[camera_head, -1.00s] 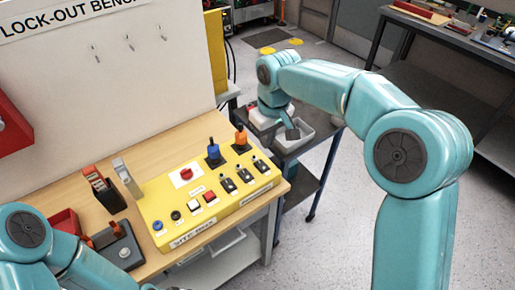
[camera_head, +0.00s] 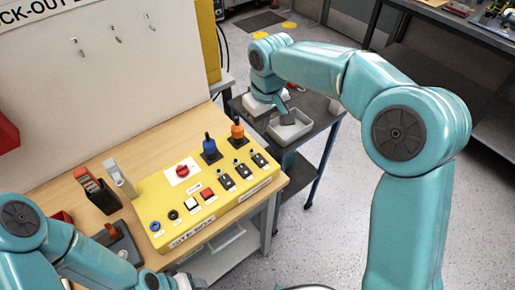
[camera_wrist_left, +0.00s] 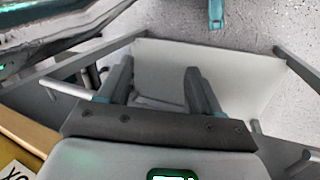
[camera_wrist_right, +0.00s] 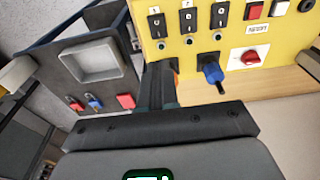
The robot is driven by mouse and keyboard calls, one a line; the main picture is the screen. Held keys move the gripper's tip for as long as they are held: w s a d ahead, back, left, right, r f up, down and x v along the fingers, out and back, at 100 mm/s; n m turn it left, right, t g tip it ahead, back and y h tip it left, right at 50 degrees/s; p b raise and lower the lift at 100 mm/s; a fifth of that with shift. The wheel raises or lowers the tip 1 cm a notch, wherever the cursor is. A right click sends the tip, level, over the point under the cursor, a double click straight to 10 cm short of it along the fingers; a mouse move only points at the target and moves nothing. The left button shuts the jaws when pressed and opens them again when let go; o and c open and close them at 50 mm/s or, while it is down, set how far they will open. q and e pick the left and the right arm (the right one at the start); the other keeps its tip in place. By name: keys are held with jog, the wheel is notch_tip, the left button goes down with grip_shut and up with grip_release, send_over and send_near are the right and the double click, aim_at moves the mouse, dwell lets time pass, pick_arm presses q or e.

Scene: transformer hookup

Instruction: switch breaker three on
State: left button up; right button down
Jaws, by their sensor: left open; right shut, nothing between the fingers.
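A yellow control panel (camera_head: 187,192) lies on the wooden bench. Three black breaker switches (camera_head: 243,170) sit in a row at its right end, in front of a blue and an orange lever. They also show at the top of the right wrist view (camera_wrist_right: 188,22); their numbers are too small to read. My right gripper (camera_head: 283,108) is shut and empty, beyond the panel's right end, over the grey cart; in its wrist view its fingers (camera_wrist_right: 160,75) partly cover the orange lever. My left gripper (camera_wrist_left: 160,82) is open and empty, low at the bench's front edge.
The grey cart (camera_head: 325,125) with a pale tray (camera_head: 290,128) stands right of the bench. Red and blue padlocks (camera_wrist_right: 95,102) lie on it. The blue lever (camera_head: 209,146) rises near the breakers. Floor to the right is clear.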

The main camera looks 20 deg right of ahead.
aim_at(257, 156)
jog(key=f, duration=0.4)
jog(key=w+f+p, duration=0.1)
jog(key=f, duration=0.3)
jog(key=w+f+p, duration=0.1)
jog(key=f, duration=0.3)
jog(key=shift+a+f, duration=0.2)
jog(key=shift+f, duration=0.2)
jog(key=shift+s, duration=0.15)
jog(key=shift+a, duration=0.1)
